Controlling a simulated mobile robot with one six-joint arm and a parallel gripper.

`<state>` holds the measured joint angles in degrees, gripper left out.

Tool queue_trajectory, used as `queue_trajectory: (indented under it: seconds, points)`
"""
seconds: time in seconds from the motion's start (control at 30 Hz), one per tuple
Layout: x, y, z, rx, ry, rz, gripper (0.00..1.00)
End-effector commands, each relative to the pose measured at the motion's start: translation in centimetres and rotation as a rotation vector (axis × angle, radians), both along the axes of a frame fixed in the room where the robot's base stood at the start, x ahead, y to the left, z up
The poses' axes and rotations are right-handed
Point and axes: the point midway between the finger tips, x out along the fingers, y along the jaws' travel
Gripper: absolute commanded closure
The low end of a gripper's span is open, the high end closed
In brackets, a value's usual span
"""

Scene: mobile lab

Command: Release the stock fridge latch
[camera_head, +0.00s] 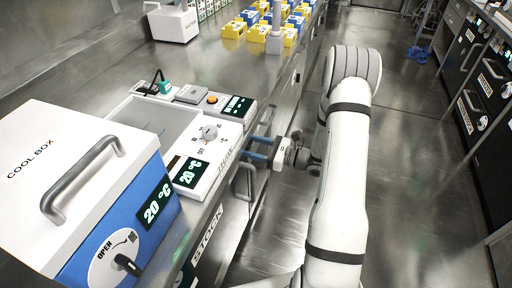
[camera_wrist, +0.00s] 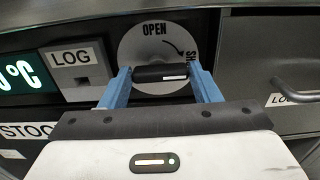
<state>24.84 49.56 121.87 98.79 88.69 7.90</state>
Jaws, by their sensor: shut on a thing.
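The stock fridge latch is a black bar handle (camera_wrist: 155,73) on a round white dial (camera_wrist: 137,50) in the wrist view. The dial reads OPEN at the top, with a curved arrow towards a partly hidden word at the right. The bar lies about level, with a white mark near its right end. My gripper (camera_wrist: 160,76) has its blue fingers shut on the bar, one at each end. In the head view my gripper (camera_head: 254,148) reaches the bench front from the right; the latch is hidden there. A STOCK label (camera_head: 207,232) marks the front below the bench.
In the wrist view a LOG panel (camera_wrist: 77,68) and a temperature display (camera_wrist: 18,77) lie left of the dial, and a bar handle (camera_wrist: 298,88) lies right. In the head view a blue-and-white cool box (camera_head: 75,165) stands on the bench. The aisle floor (camera_head: 415,170) is clear.

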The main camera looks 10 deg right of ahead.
Motion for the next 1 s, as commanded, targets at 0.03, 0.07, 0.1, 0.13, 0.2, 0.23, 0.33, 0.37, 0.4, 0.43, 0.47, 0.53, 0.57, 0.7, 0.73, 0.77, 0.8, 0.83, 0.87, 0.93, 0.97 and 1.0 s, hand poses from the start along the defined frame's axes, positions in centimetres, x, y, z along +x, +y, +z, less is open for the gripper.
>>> queue_trajectory:
  seconds: [0.03,0.07,0.1,0.13,0.2,0.23,0.33,0.37,0.4,0.43,0.47,0.53,0.57,0.7,0.73,0.77,0.8,0.83,0.87,0.93,0.97,1.0]
  points:
    - [0.00,-0.02,-0.10,-0.005,-0.007,0.000,0.66]
    - [0.00,-0.02,-0.12,-0.009,-0.013,0.000,0.66]
    - [-0.01,-0.02,-0.15,-0.017,-0.025,0.000,0.66]
    - [-0.01,-0.02,-0.18,-0.023,-0.034,-0.001,0.66]
    - [-0.01,-0.03,-0.25,-0.041,-0.062,-0.001,0.66]
    - [-0.01,-0.03,-0.27,-0.051,-0.076,-0.001,0.66]
    - [-0.03,-0.02,-0.33,-0.089,-0.134,-0.001,0.66]
    - [-0.04,-0.01,-0.37,-0.103,-0.154,-0.001,0.66]
    - [-0.06,0.00,-0.39,-0.121,-0.181,-0.001,0.66]
    - [-0.07,0.00,-0.39,-0.136,-0.204,-0.001,0.66]
    - [-0.09,0.01,-0.42,-0.152,-0.227,-0.001,0.66]
    - [-0.11,0.03,-0.46,-0.188,-0.281,-0.001,0.66]
    - [-0.11,0.03,-0.46,-0.205,-0.305,-0.001,0.66]
    - [-0.15,0.05,-0.50,-0.279,-0.416,-0.001,0.66]
    - [-0.17,0.06,-0.50,-0.295,-0.440,-0.001,0.66]
    - [-0.18,0.06,-0.49,-0.311,-0.464,-0.001,0.66]
    - [-0.21,0.08,-0.53,-0.331,-0.497,-0.001,0.66]
    - [-0.22,0.09,-0.53,-0.347,-0.520,-0.001,0.66]
    - [-0.23,0.09,-0.52,-0.363,-0.544,-0.001,0.66]
    - [-0.26,0.12,-0.55,-0.400,-0.600,-0.001,0.66]
    - [-0.28,0.11,-0.55,-0.416,-0.623,-0.001,0.66]
    - [-0.29,0.12,-0.59,-0.437,-0.655,-0.001,0.66]
